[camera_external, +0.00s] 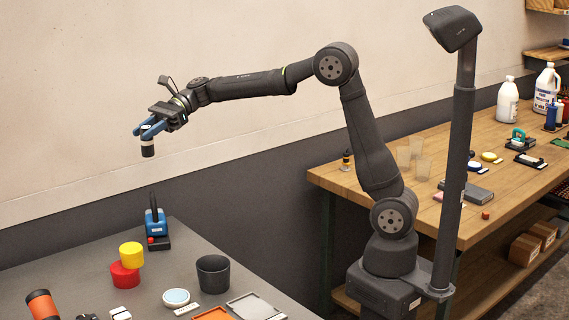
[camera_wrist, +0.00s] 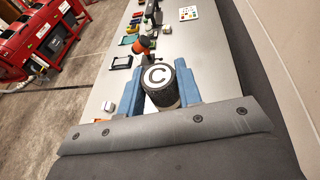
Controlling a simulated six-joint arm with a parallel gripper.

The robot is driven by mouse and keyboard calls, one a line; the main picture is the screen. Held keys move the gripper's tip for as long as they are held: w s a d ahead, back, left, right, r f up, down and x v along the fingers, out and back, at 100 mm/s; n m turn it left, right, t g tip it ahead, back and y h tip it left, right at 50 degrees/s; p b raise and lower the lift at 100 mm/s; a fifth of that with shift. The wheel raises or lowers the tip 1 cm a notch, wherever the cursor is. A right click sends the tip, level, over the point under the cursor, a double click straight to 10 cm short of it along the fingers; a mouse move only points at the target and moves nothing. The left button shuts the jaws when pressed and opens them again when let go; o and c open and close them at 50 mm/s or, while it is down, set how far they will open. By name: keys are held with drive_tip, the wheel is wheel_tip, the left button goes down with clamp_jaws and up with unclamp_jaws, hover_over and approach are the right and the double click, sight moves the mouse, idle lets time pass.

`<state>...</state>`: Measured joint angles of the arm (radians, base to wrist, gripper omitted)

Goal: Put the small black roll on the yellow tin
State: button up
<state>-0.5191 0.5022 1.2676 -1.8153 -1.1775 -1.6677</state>
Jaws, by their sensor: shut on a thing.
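My gripper (camera_external: 149,129) is raised high above the left end of the grey bench, with its blue fingers shut on a small black roll (camera_external: 148,150). The roll hangs below the fingers and has a pale band. In the wrist view the roll (camera_wrist: 185,82) sits between the two blue fingers, its white end marked "C" facing the camera. The yellow tin (camera_external: 131,255) is on the bench side far below my gripper. It overlaps a red tin (camera_external: 124,276) in the picture; I cannot tell for sure whether it stands on it or behind it.
Near the tins are a dark cup (camera_external: 213,275), a white-and-blue round dish (camera_external: 176,297), a blue-and-black tool (camera_external: 155,225), an orange-and-black cylinder (camera_external: 42,304) and a grey tray (camera_external: 254,306). A wall runs behind the bench. The air around my gripper is clear.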

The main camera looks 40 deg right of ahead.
wheel_tip(320, 180, down, 11)
hover_over(131, 247)
wheel_tip(131, 247, down, 7)
drive_tip(key=shift+g, duration=0.3)
drive_tip(key=shift+s+f, duration=0.1)
drive_tip(key=shift+f, duration=1.95)
drive_tip(key=shift+f, duration=0.15)
drive_tip(key=o, duration=1)
